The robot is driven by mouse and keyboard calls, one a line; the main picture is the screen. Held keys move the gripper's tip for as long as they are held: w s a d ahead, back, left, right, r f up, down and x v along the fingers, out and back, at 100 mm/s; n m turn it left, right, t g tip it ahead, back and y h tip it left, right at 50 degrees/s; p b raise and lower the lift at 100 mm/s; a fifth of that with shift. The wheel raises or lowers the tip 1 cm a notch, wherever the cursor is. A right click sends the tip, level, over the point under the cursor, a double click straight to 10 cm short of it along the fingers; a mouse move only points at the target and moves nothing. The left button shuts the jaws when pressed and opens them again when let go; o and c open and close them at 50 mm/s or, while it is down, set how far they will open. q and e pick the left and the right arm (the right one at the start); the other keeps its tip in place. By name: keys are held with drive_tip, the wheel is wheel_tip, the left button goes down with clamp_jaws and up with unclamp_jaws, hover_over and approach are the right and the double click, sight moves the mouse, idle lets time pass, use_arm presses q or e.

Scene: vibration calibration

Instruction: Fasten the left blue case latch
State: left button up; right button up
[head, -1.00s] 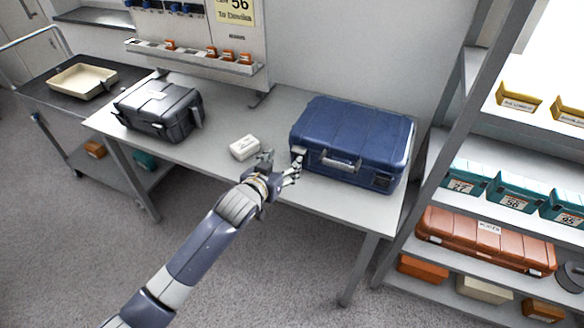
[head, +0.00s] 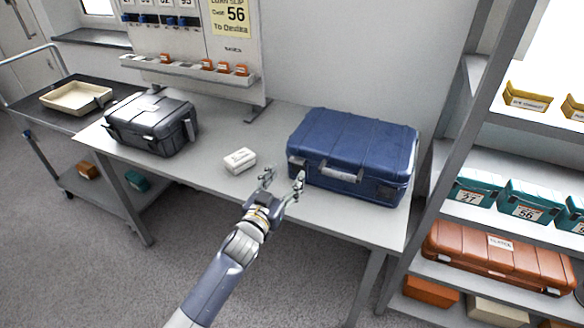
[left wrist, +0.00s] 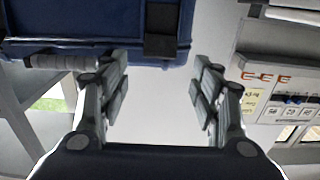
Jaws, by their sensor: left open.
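The blue case (head: 352,140) stands closed on the table, its front handle (head: 338,172) facing me. Its left latch (head: 297,162) is small at the front left corner in the head view. In the left wrist view the blue case (left wrist: 100,22) fills the top left, and a dark latch (left wrist: 161,30) lies across its edge; I cannot tell if it is fastened. My left gripper (head: 282,178) is open and empty in front of the case's left corner. In the wrist view the left gripper (left wrist: 160,92) has its fingers apart, with the latch beyond the gap, apparently not touching.
A small white box (head: 240,160) lies left of my gripper on the table (head: 215,190). A dark grey case (head: 150,125) stands further left. A shelf rack (head: 425,210) rises close to the right of the table. The tabletop between the cases is mostly clear.

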sight(295, 163)
use_arm(q)
drive_tip(key=shift+x, duration=2.55)
drive_tip(key=c, duration=1.1)
